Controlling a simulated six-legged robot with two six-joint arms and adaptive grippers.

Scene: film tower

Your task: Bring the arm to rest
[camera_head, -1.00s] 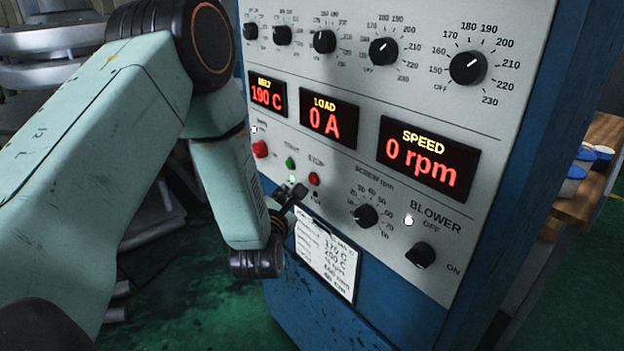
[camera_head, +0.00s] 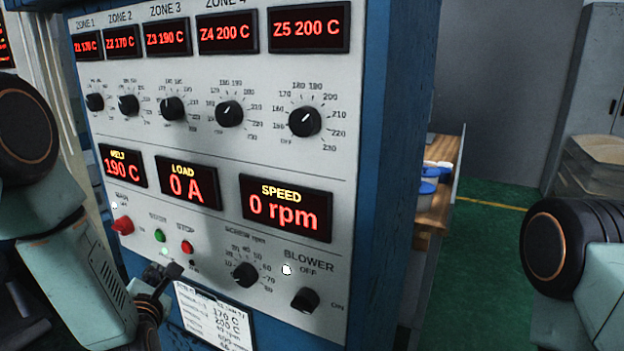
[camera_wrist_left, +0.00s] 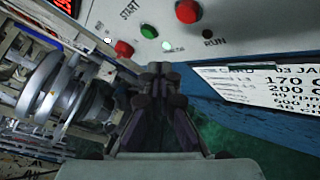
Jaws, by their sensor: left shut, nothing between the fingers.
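My left gripper (camera_head: 174,272) is shut and empty in the head view. It is in front of the lower left of the control panel (camera_head: 215,262), just below the green start button (camera_head: 160,236) and red stop button (camera_head: 187,247). In the left wrist view its closed fingers (camera_wrist_left: 160,72) point at the panel's lower edge, under a lit pale lamp. I cannot tell whether the fingertips touch the panel. My right arm shows at the right edge of the head view; its gripper is out of view.
The blue cabinet (camera_head: 385,130) fills the middle. A white card (camera_head: 215,318) hangs below the panel, close to the left gripper. A wooden shelf (camera_head: 436,215) stands behind at right. Green floor is open there.

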